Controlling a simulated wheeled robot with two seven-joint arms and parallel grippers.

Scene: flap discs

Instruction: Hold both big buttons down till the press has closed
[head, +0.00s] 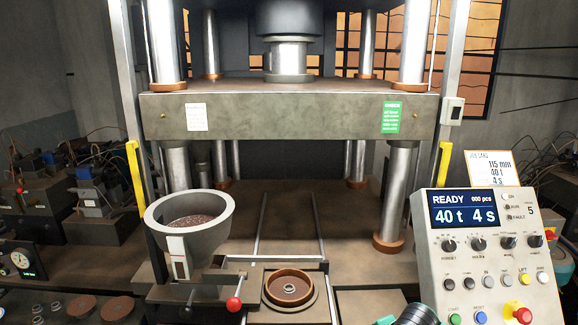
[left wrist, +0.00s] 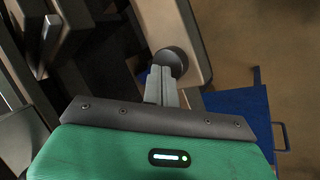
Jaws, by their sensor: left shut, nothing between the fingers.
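The press stands open in the head view: its wide upper plate (head: 290,115) is raised well above the lower bed (head: 345,230). The control panel (head: 480,262) at the right reads READY, 40 t, 4 s, 000 pcs. In the left wrist view a dark round knob (left wrist: 173,61), perhaps one big button, sits at the edge of a pale housing (left wrist: 190,30). My left gripper (left wrist: 161,73) is shut and empty, its tips at the knob; I cannot tell whether they touch it. The other big button cannot be made out. My right gripper's fingers are not in view.
A grey bowl (head: 206,236) of brown grains stands left of a round brown mould (head: 288,287) on the sliding rails. A red ball handle (head: 234,304) is beside it. A red stop button (head: 521,315) is on the panel. Blue material (left wrist: 240,115) lies right in the wrist view.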

